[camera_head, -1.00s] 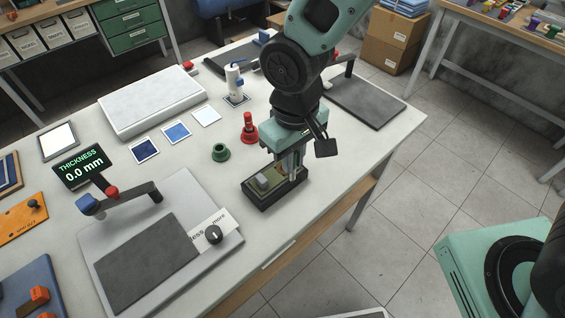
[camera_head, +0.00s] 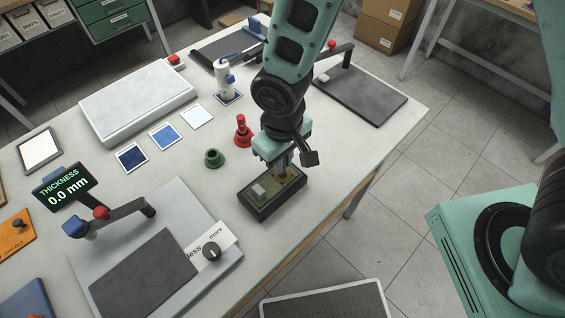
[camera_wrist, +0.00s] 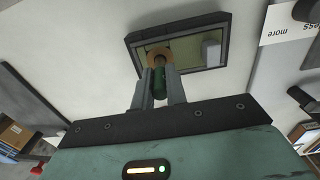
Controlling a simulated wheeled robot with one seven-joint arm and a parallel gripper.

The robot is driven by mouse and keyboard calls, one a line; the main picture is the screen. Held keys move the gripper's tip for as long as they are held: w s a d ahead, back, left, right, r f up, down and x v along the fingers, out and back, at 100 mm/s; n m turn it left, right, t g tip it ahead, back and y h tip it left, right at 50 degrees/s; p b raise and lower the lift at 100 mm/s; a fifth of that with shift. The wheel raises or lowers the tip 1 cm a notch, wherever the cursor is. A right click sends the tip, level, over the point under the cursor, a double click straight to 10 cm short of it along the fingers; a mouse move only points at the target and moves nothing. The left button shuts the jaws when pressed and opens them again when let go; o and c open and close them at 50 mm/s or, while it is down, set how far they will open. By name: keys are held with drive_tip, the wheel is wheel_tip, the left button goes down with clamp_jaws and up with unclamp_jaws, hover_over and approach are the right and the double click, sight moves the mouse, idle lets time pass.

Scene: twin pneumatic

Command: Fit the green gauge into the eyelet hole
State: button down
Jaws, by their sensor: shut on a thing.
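My gripper (camera_head: 284,166) is shut on the green gauge (camera_wrist: 159,84), a dark green pin that points down between the fingers in the wrist view. Below the fingertips is the dark tray (camera_head: 262,210), which holds an olive plate with a small pale block. A copper-coloured ring, the eyelet (camera_wrist: 148,54), lies on that plate just beyond the gauge's tip in the wrist view. The tip overlaps the ring's dark hole there. I cannot tell whether the tip is inside the hole or above it. In the head view the fingers mostly hide the gauge.
A green round holder (camera_head: 214,158) stands empty left of the tray. A red gauge in a red holder (camera_head: 242,131) stands behind it. Colour cards (camera_head: 163,137) lie farther back. The table's right edge is close.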

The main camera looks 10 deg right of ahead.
drive_tip(key=shift+f, duration=1.35)
drive_tip(key=shift+f, duration=0.15)
drive_tip(key=c, duration=1.4)
unclamp_jaws()
